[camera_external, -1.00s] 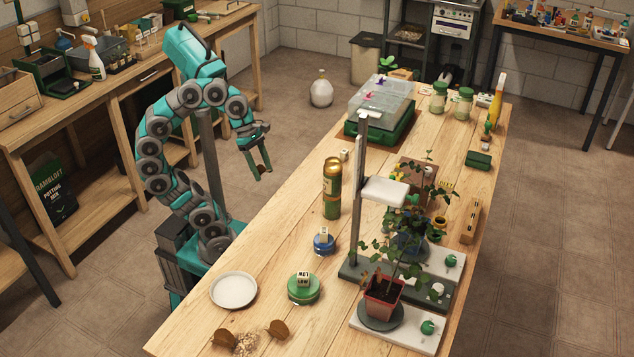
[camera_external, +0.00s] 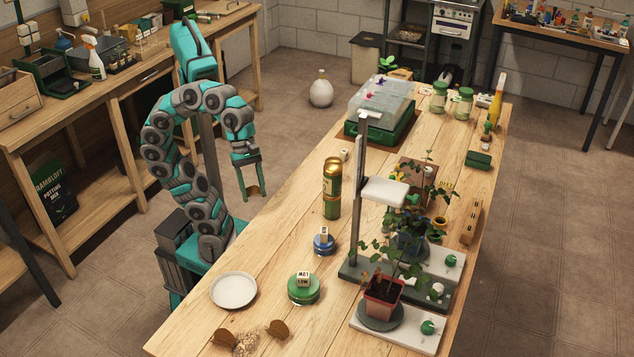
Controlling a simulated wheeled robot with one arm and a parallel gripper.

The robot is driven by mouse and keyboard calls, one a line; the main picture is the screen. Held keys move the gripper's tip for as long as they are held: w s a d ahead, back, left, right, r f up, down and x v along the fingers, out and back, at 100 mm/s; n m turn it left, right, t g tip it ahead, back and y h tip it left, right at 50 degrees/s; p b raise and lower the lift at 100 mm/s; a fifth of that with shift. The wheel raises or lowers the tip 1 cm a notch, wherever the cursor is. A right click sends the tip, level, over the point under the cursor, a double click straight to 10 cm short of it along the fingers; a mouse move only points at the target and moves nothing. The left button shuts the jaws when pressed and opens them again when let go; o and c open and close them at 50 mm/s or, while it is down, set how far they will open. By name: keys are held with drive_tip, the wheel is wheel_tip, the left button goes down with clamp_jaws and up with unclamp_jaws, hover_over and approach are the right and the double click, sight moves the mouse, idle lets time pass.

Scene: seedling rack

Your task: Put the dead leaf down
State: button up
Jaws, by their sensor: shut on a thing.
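My gripper (camera_external: 252,190) points down beside the left edge of the wooden table (camera_external: 285,235), in the external view. It is shut on a small brown piece (camera_external: 252,191), which looks like the dead leaf and is partly hidden by the fingers. The gripper and leaf are in the air, behind the white dish (camera_external: 233,290) that lies at the table's near left. The dish looks empty. A potted plant (camera_external: 383,293) with a reddish pot stands on the right side of the table.
Two brown curved pieces (camera_external: 279,329) and loose crumbs lie near the front edge. A green round base (camera_external: 304,289) with a white cube, a blue round base (camera_external: 324,244) and a green-gold can (camera_external: 332,190) stand mid-table. A lamp post (camera_external: 359,205) rises by the plants.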

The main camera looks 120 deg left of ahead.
drive_tip(key=d+m, duration=0.1)
drive_tip(key=d, duration=0.2)
drive_tip(key=d+m, duration=0.1)
drive_tip(key=d, duration=0.2)
drive_tip(key=d+m+g, duration=0.1)
drive_tip(key=d, duration=0.1)
drive_tip(key=shift+w+d+h+p, duration=0.25)
drive_tip(key=shift+d+h+p, duration=0.05)
drive_tip(key=shift+d+h, duration=0.1)
drive_tip(key=s+d+m, duration=0.2)
drive_tip(key=d+m, duration=0.1)
drive_tip(key=d, duration=0.5)
drive_tip(key=g+p, duration=0.1)
drive_tip(key=p, duration=0.1)
hover_over(233, 296)
drive_tip(key=a, duration=0.1)
drive_tip(key=shift+s+a+f, duration=0.1)
drive_tip(key=shift+s+f, duration=0.1)
drive_tip(key=shift+f, duration=0.35)
drive_tip(key=shift+s+a+f, duration=0.1)
drive_tip(key=shift+s+f, duration=0.05)
drive_tip(key=shift+f, duration=0.35)
drive_tip(key=shift+f+h, duration=0.3)
drive_tip(key=shift+f, duration=1.4)
drive_tip(key=shift+f, duration=0.1)
drive_tip(key=o, duration=1.3)
